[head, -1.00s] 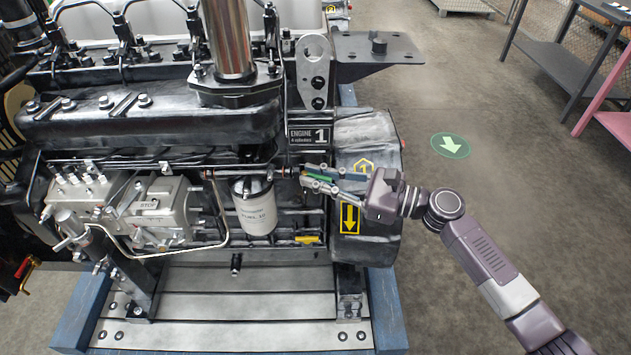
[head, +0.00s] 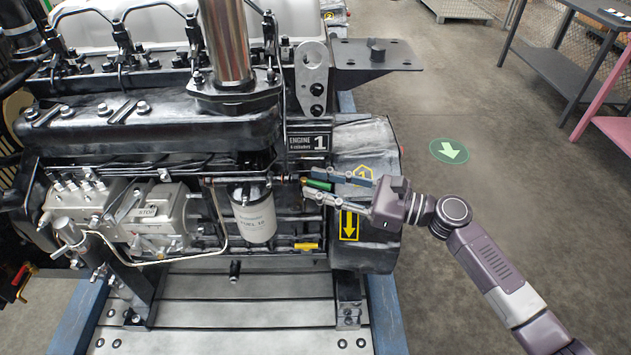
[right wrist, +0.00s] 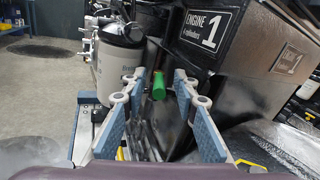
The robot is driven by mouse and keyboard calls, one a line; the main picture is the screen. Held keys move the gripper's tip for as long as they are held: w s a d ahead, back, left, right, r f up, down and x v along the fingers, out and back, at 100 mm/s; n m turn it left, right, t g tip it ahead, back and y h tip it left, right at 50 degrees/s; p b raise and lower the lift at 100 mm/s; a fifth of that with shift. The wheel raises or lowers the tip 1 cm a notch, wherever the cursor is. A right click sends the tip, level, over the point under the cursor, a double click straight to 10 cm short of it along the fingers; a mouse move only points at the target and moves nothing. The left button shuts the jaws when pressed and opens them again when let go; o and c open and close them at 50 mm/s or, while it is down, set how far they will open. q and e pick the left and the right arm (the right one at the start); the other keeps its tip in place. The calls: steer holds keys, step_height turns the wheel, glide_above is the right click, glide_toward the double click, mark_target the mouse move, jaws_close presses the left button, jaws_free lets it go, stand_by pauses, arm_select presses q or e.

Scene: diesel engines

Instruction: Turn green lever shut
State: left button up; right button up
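The green lever (head: 319,184) is a short green handle on the side of the engine, right of the white fuel filter and below the "ENGINE 1" plate. In the head view it lies roughly level, pointing right. My right gripper (head: 309,181) is open, with one finger above the lever and one below it. In the right wrist view the green lever (right wrist: 159,85) shows end-on between the two spread fingertips (right wrist: 159,77), with a gap on both sides. The lever's pivot is hidden there. My left gripper is not in view.
The white fuel filter (head: 254,212) stands close left of the lever. The "ENGINE 1" plate (head: 308,142) is above. A yellow handle (head: 306,246) sits below. A metal bracket (head: 375,54) juts out at the top right. The floor right of the engine is open.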

steer(key=v, duration=1)
steer(key=shift+d, duration=0.3)
steer(key=shift+s, duration=0.1)
